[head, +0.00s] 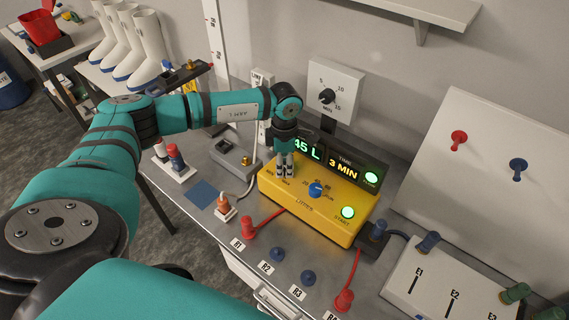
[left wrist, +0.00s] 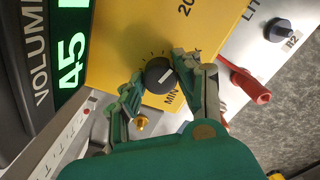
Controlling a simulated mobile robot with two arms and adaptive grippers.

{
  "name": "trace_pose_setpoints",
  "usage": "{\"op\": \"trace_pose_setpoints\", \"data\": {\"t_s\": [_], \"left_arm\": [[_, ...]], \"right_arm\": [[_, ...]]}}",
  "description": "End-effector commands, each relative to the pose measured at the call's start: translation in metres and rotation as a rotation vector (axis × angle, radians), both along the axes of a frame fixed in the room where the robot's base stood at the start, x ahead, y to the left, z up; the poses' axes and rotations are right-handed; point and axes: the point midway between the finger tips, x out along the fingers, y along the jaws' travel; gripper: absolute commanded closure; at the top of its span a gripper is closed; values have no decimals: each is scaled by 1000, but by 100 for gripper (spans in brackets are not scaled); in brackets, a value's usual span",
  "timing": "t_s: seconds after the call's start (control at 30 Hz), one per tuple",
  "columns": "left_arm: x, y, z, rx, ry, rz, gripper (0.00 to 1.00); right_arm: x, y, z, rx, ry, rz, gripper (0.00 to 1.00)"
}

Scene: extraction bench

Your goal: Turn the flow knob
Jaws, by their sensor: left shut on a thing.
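The yellow box (head: 307,223) stands on the bench, with a lit display reading 45 L and 3 MIN behind it. Its dark round knob (left wrist: 159,74) has a white pointer line and lies beside a MIN label; I take it as the flow knob. My left gripper (head: 285,172) reaches down over the left part of the box, and its fingers hide this knob in the head view. In the left wrist view the fingertips (left wrist: 158,80) are shut on the knob from both sides. A blue knob (head: 316,189) sits to the right. My right gripper is not in view.
A green lit button (head: 348,212) is on the box's right side. A small orange-and-white object (head: 225,207) and a grey switch box (head: 234,155) stand to the left. Red and blue plugs line the bench front. A white panel (head: 500,170) rises at right.

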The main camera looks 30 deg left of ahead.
Motion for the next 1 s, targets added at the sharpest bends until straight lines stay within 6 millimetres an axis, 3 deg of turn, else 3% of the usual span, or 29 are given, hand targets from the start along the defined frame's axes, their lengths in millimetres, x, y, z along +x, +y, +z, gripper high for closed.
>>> {"op": "trace_pose_setpoints", "data": {"t_s": [1.0], "left_arm": [[1, 0, 1, 0, -4, 502, 98]], "right_arm": [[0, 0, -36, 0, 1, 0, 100]]}}
